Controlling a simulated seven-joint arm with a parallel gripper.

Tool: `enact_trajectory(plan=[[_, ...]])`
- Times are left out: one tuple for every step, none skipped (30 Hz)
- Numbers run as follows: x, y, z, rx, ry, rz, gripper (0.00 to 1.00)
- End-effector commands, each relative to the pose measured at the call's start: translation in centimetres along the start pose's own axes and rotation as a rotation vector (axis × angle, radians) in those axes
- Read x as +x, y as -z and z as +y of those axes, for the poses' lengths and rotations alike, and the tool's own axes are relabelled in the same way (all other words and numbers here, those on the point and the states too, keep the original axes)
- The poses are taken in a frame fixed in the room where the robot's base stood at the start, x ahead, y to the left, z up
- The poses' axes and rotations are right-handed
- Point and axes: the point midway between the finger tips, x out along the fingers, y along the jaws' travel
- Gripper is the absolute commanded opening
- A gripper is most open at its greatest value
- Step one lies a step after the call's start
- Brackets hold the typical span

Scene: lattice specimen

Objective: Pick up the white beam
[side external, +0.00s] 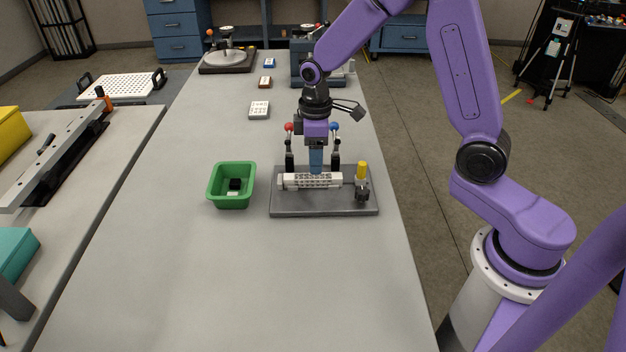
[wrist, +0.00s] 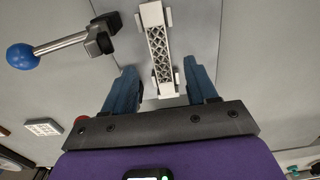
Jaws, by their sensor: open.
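The white beam (side external: 300,181) is a lattice bar lying left to right on a grey plate (side external: 325,206) in the side view. In the wrist view the beam (wrist: 158,45) runs up the picture, and its lower end lies between my fingers. My gripper (side external: 316,172) is above the middle of the beam, pointing down, with its blue fingertips near the beam's top. In the wrist view my gripper (wrist: 162,72) is open, one finger on each side of the beam, with gaps visible. The far finger is hidden in the side view.
A yellow-topped clamp (side external: 362,178) stands at the plate's right. A blue-ball lever (wrist: 22,56) with a black block is close left of the beam in the wrist view; a red ball (side external: 289,127) also shows. A green bin (side external: 231,200) is left of the plate. The front bench is clear.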

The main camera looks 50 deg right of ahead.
Motion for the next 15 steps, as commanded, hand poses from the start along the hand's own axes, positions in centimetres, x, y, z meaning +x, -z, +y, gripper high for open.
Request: enact_trajectory(plan=[[0.4, 0.0, 0.0, 0.000, 0.002, -0.003, 0.57], [0.6, 0.0, -0.1, 0.000, 0.002, -0.004, 0.57], [1.1, 0.1, -0.1, 0.000, 0.003, -0.004, 0.57], [1.5, 0.2, -0.1, 0.000, 0.003, -0.004, 0.57], [1.9, 0.2, -0.1, 0.000, 0.004, -0.006, 0.57], [2.5, 0.3, -0.1, 0.000, 0.003, -0.005, 0.57], [2.9, 0.4, -0.1, 0.000, 0.004, -0.006, 0.57], [3.3, 0.5, -0.1, 0.000, 0.003, -0.005, 0.57], [3.8, 0.4, -0.1, 0.001, 0.003, -0.005, 0.57], [4.1, 0.5, -0.1, 0.001, 0.003, -0.005, 0.57], [4.4, 0.5, 0.0, 0.001, 0.002, -0.003, 0.57], [4.7, 0.5, 0.0, 0.001, 0.002, -0.004, 0.57], [4.9, 0.5, 0.0, 0.001, 0.002, -0.003, 0.57], [5.0, 0.5, 0.0, 0.001, 0.001, -0.002, 0.57], [5.1, 0.5, 0.0, 0.001, 0.001, -0.001, 0.57]])
